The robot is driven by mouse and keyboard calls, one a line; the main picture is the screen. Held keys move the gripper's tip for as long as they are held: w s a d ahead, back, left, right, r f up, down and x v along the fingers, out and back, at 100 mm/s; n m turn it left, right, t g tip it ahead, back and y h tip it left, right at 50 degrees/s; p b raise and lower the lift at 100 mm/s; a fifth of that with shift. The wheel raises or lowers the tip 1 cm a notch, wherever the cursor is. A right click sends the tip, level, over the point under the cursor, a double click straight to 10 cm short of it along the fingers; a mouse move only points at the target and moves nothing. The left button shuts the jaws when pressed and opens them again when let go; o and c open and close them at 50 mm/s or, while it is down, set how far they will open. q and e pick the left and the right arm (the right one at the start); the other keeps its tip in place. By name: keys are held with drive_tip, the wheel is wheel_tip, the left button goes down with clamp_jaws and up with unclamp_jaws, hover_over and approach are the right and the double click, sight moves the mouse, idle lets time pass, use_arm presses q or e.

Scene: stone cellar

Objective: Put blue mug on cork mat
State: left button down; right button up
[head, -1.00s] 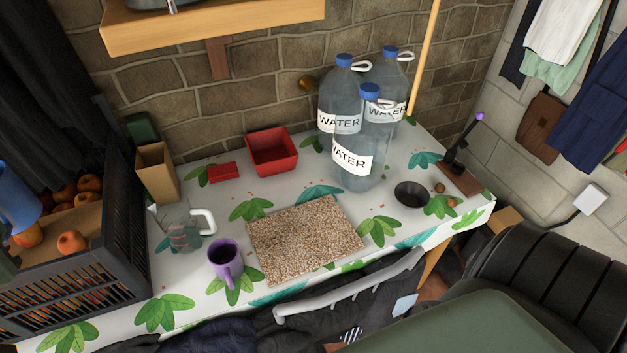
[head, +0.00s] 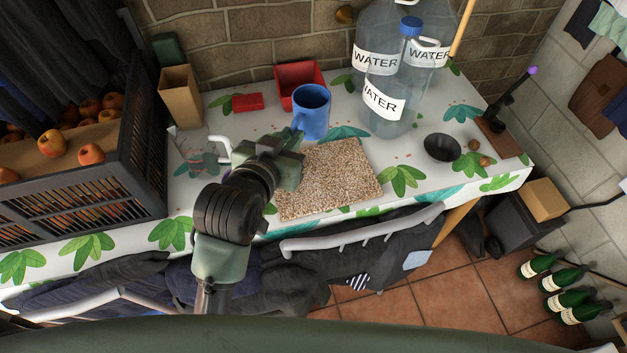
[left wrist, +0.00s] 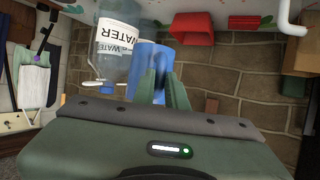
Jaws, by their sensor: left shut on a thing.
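The blue mug (head: 311,118) is upright in the head view, over the back edge of the cork mat (head: 335,185). It seems held above the table, though its height is hard to tell. My left gripper (head: 297,143) is shut on the mug at its near left side. The left wrist view shows the mug (left wrist: 150,56) between the green fingers (left wrist: 162,85). The speckled brown mat lies flat and empty on the table, its left part hidden by my gripper. My right gripper is not in view.
Large water bottles (head: 384,98) stand behind and right of the mat. A red box (head: 298,76) is behind the mug. A dark bowl (head: 441,148) sits to the right, a glass jug (head: 197,155) to the left. A black crate of fruit (head: 95,180) fills the left end.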

use_arm(q)
drive_tip(key=shift+f+b, duration=0.4)
drive_tip(key=shift+f, duration=8.95)
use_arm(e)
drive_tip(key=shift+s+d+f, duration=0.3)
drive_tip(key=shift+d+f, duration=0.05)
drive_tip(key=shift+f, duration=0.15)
use_arm(q)
drive_tip(key=shift+f, duration=0.2)
drive_tip(key=c, duration=1.4)
unclamp_jaws()
drive_tip(key=shift+c, duration=0.2)
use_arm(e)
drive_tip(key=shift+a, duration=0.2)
use_arm(q)
drive_tip(key=shift+r, duration=0.1)
drive_tip(key=v, duration=1.1)
drive_tip(key=shift+a+b, duration=0.1)
drive_tip(key=shift+b, duration=0.2)
drive_tip(key=shift+s+a+r, duration=0.1)
drive_tip(key=shift+s+r, duration=0.2)
drive_tip(key=shift+s, duration=0.15)
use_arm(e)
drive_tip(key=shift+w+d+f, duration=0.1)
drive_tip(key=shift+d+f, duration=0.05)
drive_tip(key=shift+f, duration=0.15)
